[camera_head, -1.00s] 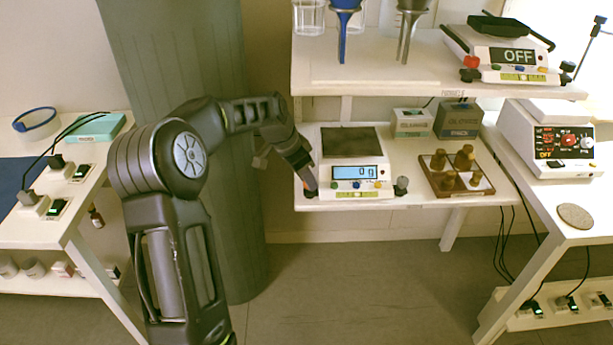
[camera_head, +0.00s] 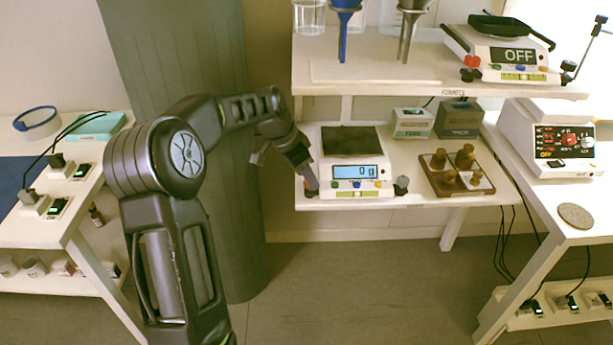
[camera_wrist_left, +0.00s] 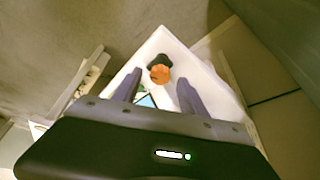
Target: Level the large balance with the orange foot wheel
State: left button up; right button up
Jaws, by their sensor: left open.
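The large balance (camera_head: 352,140) stands on the lower shelf in the head view, with a dark pan and a lit display (camera_head: 357,171) reading 0 g. A level strip and coloured buttons sit on its front. A dark foot wheel (camera_head: 401,185) is at its right front corner. My left gripper (camera_head: 311,187) is at the left front corner and covers most of the foot there. In the left wrist view the orange foot wheel (camera_wrist_left: 160,74) shows just beyond and between the two open fingertips (camera_wrist_left: 160,82), with nothing held. My right gripper is not in view.
A wooden tray of brown weights (camera_head: 459,172) and two small boxes (camera_head: 425,122) stand right of the balance. Another balance, reading OFF (camera_head: 505,56), is on the upper shelf. A grey column (camera_head: 185,60) stands behind my left arm.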

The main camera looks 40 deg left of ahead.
pick_arm(q)
jog(key=v, duration=0.6)
jog(key=shift+r, duration=0.25)
jog(key=shift+s, duration=0.15)
